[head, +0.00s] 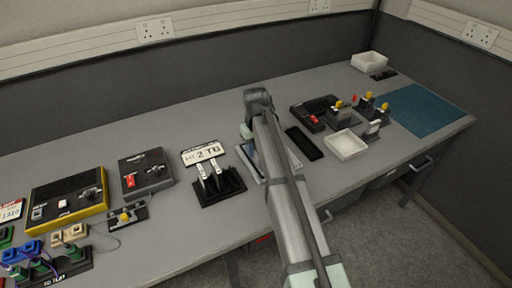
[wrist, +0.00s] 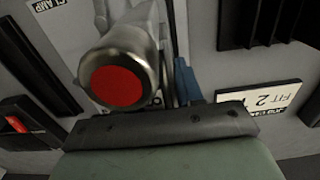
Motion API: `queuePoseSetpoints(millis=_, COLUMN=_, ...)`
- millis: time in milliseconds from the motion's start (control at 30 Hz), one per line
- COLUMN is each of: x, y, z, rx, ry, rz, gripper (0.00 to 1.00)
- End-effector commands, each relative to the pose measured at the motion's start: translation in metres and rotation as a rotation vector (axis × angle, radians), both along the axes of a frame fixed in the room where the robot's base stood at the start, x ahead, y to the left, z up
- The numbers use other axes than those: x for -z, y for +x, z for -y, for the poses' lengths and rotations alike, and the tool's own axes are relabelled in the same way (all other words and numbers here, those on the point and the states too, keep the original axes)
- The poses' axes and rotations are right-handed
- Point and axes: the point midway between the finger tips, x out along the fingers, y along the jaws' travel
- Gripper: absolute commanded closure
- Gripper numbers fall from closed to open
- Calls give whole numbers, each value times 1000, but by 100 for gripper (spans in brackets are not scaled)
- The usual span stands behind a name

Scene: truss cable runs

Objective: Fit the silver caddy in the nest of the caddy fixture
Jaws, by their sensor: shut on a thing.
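My gripper shows in the wrist view (wrist: 160,125) only as its dark front bar and pale green body. It is shut, but its fingertips and what they hold are hidden behind that bar, so I cannot tell whether that is the silver caddy. My gripper is down at the fixture (head: 249,165), a grey plate with blue parts, mostly covered by my arm in the head view. A thick silver cylinder with a red end face (wrist: 118,82) stands close in front of my gripper. A blue strip (wrist: 186,80) shows beside it. The nest is not clearly visible.
A black rack (head: 222,190) with silver-fronted pieces and a "2 TB" sign (head: 203,154) stand left of the fixture. A black tray (head: 304,143) and a white tray (head: 346,145) lie to the right. The bench behind is clear.

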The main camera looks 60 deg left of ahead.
Motion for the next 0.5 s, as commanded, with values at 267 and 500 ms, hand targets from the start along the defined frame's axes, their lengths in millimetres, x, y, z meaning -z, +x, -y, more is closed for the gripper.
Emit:
queuePoseSetpoints(millis=267, x=0, y=0, z=0, rx=0, ry=0, rz=0, gripper=93)
queuePoseSetpoints(millis=500, x=0, y=0, z=0, rx=0, ry=0, rz=0, gripper=47)
